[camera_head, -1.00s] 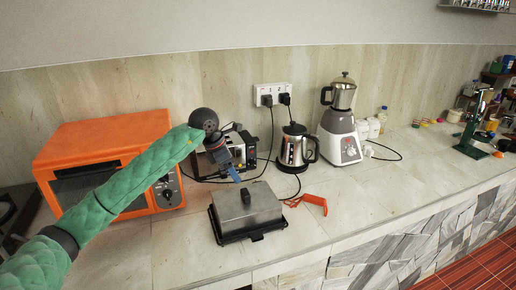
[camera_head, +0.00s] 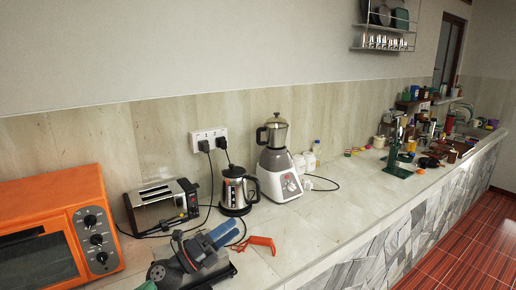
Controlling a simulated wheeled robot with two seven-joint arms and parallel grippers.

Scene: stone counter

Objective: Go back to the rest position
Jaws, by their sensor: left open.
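My left gripper (camera_head: 218,238) shows at the bottom of the head view, with its blue fingers pointing right and up. It is open, and I see nothing held between the fingers. It is in front of the metal-lidded dark box (camera_head: 222,274) on the counter and hides most of it. Only a small green piece of my left arm shows at the bottom edge. My right gripper is not in view.
An orange oven (camera_head: 58,232) stands at left. A toaster (camera_head: 162,205), a kettle (camera_head: 236,190) and a blender (camera_head: 277,165) stand along the wall. An orange-red object (camera_head: 262,243) lies right of my gripper. The counter (camera_head: 345,212) is clear at centre right.

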